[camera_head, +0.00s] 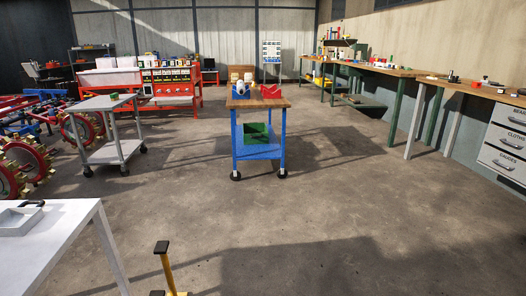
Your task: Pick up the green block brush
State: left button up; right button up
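I cannot make out a green block brush for certain. Another small greenish item (115,96) lies on top of the grey cart (100,104) at the left. Neither of my grippers shows in the head view.
A blue cart (258,152) with a green bin (256,132) on its lower shelf stands mid-floor. A white table (60,240) with a shallow tray (18,220) is near left. A yellow post (167,270) stands near the front. Floor right of centre is clear.

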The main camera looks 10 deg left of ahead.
aim_at(114, 96)
jog(key=i+l+z, duration=0.15)
jog(key=i, duration=0.4)
jog(key=i+l+z, duration=0.15)
jog(key=i, duration=0.35)
jog(key=i+j+u, duration=0.1)
jog(key=i+u, duration=0.2)
jog(key=i, duration=0.35)
jog(key=i+u, duration=0.25)
jog(key=i, duration=0.4)
jog(key=i+l+u, duration=0.3)
jog(key=i, duration=0.35)
jog(key=i+j+u, duration=0.15)
jog(key=i+u, duration=0.3)
jog(key=i, duration=0.2)
jog(key=i+u, duration=0.5)
jog(key=i+l+u, duration=0.45)
jog(key=i, duration=0.25)
jog(key=i+u, duration=0.35)
jog(key=i, duration=0.75)
jog(key=i+z, duration=0.3)
jog(key=i, duration=0.25)
jog(key=i+z, duration=0.3)
jog(key=i, duration=0.25)
